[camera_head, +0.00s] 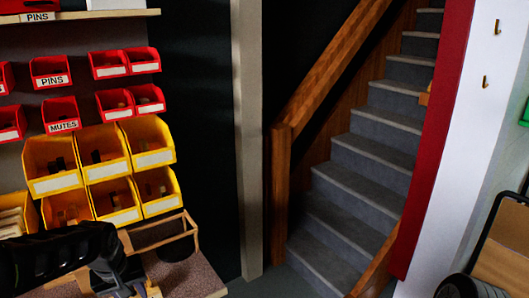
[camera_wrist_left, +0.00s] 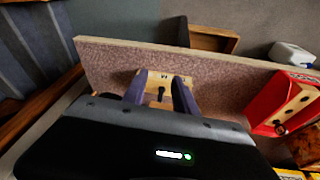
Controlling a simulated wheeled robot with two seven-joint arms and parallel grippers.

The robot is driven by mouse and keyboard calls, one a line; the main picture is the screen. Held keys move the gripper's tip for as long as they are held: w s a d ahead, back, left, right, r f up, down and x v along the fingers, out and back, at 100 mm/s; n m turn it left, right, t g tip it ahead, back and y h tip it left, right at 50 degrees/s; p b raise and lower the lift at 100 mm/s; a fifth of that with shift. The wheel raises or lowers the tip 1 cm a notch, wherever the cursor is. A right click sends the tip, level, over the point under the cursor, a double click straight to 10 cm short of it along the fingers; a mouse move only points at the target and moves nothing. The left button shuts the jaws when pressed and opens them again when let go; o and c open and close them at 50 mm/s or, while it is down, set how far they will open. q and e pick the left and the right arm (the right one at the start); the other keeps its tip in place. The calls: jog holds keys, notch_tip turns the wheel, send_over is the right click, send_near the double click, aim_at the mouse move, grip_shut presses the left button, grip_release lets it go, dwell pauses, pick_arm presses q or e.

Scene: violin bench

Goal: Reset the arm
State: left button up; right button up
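My left arm comes in at the lower left of the head view, with the left gripper (camera_head: 125,290) low over the bench corner and partly cut off by the bottom edge. In the left wrist view the two dark fingers of the gripper (camera_wrist_left: 161,90) stand apart. A small light wooden piece with a dark peg (camera_wrist_left: 160,92) shows between and beyond them, over the speckled bench top (camera_wrist_left: 235,85). Whether the fingers touch it is hard to tell. My right gripper is in neither view.
Yellow bins (camera_head: 105,157) and red bins (camera_head: 59,118) line the wall above the bench (camera_head: 200,280). A thin wooden frame (camera_head: 160,232) stands near the bench's back edge. Grey stairs (camera_head: 370,160) rise beyond. A red object (camera_wrist_left: 285,100) lies right of the fingers.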

pick_arm(q)
jog(key=d+f+m+t+h, duration=0.2)
jog(key=d+f+m+h, duration=0.15)
jog(key=d+f, duration=1.15)
jog(key=s+d+f+g, duration=0.1)
jog(key=s+d+f, duration=0.3)
jog(key=s, duration=0.4)
jog(key=s+d+f+g+h, duration=0.1)
jog(key=s+d+f+g, duration=0.1)
jog(key=s+d+f, duration=0.2)
jog(key=s+d+f+g, duration=0.1)
jog(key=s+d+f, duration=0.3)
jog(key=s+f, duration=0.3)
jog(key=s, duration=0.5)
jog(key=shift+d+f+m+g, duration=0.3)
jog(key=shift+m, duration=0.05)
jog(key=shift+s+a, duration=0.1)
